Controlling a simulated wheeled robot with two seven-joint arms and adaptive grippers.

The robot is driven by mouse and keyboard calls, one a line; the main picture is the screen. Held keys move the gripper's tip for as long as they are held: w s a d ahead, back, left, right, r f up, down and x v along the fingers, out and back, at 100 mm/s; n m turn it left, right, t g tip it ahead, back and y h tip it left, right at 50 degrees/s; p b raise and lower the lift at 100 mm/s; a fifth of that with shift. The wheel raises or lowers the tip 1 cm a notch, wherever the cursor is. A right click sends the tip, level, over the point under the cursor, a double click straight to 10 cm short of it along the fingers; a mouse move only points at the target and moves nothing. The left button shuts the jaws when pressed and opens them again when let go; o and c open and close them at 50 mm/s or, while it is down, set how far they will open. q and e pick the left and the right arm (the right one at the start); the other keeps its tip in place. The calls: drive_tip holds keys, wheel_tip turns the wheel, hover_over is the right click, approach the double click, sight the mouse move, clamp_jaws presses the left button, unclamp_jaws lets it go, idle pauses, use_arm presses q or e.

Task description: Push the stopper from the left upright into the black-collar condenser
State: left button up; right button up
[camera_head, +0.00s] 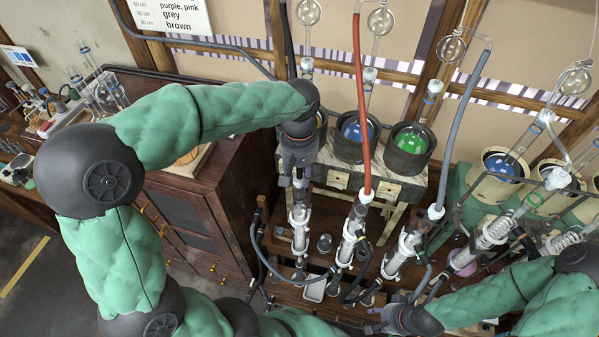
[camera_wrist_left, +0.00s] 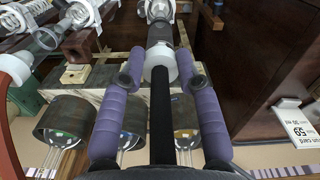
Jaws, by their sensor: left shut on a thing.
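My left gripper (camera_head: 297,178) is above the leftmost condenser (camera_head: 300,232), pointing down. In the left wrist view its purple fingers (camera_wrist_left: 158,78) are shut on the white stopper (camera_wrist_left: 159,66) at the end of a black hose (camera_wrist_left: 162,125). The stopper is lined up with the grey mouth of that condenser (camera_wrist_left: 160,38) and appears to meet it. How deep it sits cannot be told. The condenser's collar colour is not clear. My right gripper (camera_head: 378,318) is low, near the right condenser's foot; its finger opening is unclear.
A red hose (camera_head: 362,110) runs to the middle condenser (camera_head: 351,238), and a grey hose (camera_head: 462,120) to the right one (camera_head: 402,256). Dark heating pots with blue (camera_head: 350,145) and green (camera_head: 408,150) flasks stand behind. A wooden cabinet (camera_head: 215,205) is at left.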

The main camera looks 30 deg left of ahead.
sight(299, 177)
use_arm(q)
drive_tip(key=o, duration=0.9)
drive_tip(key=shift+r, duration=0.1)
wheel_tip(299, 177, up, 12)
drive_tip(key=shift+f, duration=0.1)
